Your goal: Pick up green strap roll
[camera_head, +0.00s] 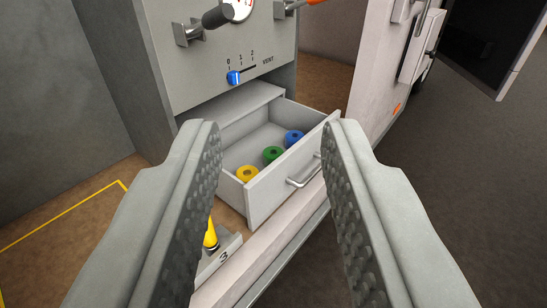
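The green strap roll (273,154) lies in an open drawer (228,133), between a yellow roll (247,173) and a blue roll (294,138). The three rolls form a slanting row near the drawer front. My gripper (278,135) is open and empty. Its two ribbed fingers reach in from the lower left and lower right, nearer the camera than the drawer. The green roll shows in the gap between them. The left fingertip overlaps the drawer's left side in the picture.
The drawer front (265,195) carries a metal handle (304,172). Above stands a grey panel with a blue slider (234,78), a dark knob (217,16) and a gauge. A yellow cone-shaped thing (210,234) stands below by the number 3. An open dark cabinet is at upper right.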

